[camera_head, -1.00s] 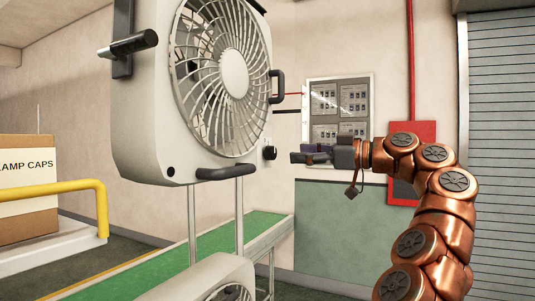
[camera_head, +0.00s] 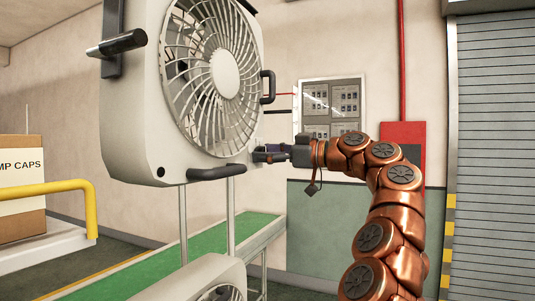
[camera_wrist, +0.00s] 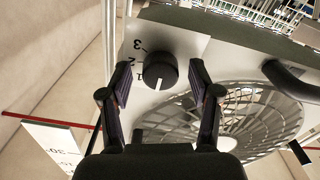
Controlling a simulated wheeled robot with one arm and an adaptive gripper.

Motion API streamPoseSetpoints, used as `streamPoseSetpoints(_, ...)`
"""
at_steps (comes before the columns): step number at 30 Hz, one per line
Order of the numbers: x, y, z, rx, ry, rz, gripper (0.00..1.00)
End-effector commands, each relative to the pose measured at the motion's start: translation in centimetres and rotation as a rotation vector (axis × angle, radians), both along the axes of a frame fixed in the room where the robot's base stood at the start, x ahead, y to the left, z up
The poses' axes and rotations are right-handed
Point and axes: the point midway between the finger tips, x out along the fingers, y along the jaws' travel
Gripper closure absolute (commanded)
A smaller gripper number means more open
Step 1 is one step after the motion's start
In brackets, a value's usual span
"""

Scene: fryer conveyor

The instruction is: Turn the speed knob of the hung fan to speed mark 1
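The hung fan (camera_head: 128,125) is a pale housing with a round grille, at upper left of centre in the head view. In the wrist view its speed knob (camera_wrist: 159,70) is round and black, on a pale panel with marks 3, 2 and 1 along its left side. The white pointer line on the knob points down in the picture, past the 1 mark. My gripper (camera_wrist: 160,78) is open, one finger at each side of the knob, with gaps visible on both sides. In the head view my gripper (camera_head: 265,153) is at the fan's right edge and hides the knob.
A black handle (camera_head: 216,172) sticks out at the fan's lower edge and another (camera_head: 268,86) at its right side. A green conveyor (camera_head: 150,268) runs below, with a second fan (camera_head: 205,280) under the hung one. A wall panel (camera_head: 332,105) is behind my arm.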

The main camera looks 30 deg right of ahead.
Motion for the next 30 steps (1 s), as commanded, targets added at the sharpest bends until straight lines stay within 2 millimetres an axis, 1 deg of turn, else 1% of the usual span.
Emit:
streamPoseSetpoints(1,0.00,0.01,0.00,0.000,0.000,0.000,0.45)
streamPoseSetpoints(2,0.00,0.01,0.00,0.000,0.000,0.000,0.48)
streamPoseSetpoints(16,-0.01,0.02,-0.01,0.000,0.000,0.001,0.97)
streamPoseSetpoints(23,-0.03,0.04,0.06,0.020,0.012,0.001,0.97)
streamPoseSetpoints(30,-0.11,0.17,0.17,0.117,0.072,0.006,0.97)
